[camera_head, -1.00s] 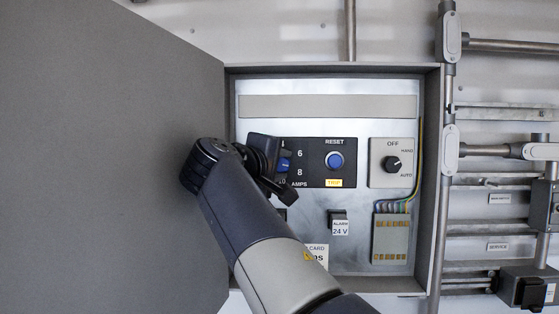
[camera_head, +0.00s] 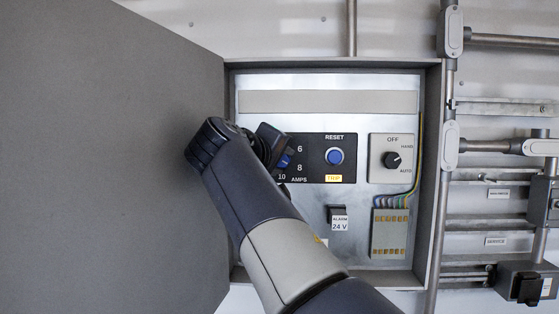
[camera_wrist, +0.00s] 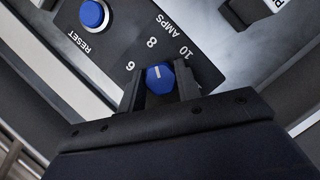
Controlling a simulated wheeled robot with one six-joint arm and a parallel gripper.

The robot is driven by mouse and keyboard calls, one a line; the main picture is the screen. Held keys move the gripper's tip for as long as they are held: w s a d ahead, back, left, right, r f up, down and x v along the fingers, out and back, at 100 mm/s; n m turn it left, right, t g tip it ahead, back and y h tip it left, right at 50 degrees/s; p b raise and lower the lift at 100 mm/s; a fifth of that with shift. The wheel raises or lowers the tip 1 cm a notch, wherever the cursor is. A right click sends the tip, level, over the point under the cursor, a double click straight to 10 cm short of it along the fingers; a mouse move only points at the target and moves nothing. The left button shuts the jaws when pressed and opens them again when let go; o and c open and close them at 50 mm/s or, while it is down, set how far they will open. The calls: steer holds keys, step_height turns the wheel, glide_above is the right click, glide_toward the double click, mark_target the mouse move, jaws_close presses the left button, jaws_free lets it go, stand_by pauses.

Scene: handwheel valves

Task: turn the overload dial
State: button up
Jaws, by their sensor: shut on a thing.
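The overload dial is a small blue knob with a white pointer line, on a black panel marked 6, 8, 10 and AMPS. In the wrist view the dial (camera_wrist: 159,78) sits between the two black fingers of my gripper (camera_wrist: 160,88), which is shut on it.
A blue RESET button (camera_head: 334,156) with a yellow TRIP label (camera_head: 334,178) is right of the dial. Farther right is a black HAND/OFF/AUTO selector (camera_head: 391,160). The open cabinet door (camera_head: 110,160) stands close on the left.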

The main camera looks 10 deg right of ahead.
steer(key=o, duration=1)
steer(key=b+v, duration=0.1)
steer(key=v, duration=0.6)
steer(key=shift+s+a, duration=0.1)
steer(key=shift+s, duration=0.15)
steer(key=shift+w, duration=0.1)
steer(key=shift+n, duration=0.4)
steer(key=x, duration=0.7)
steer(key=shift+w+p, duration=0.15)
steer(key=shift+p, duration=0.2)
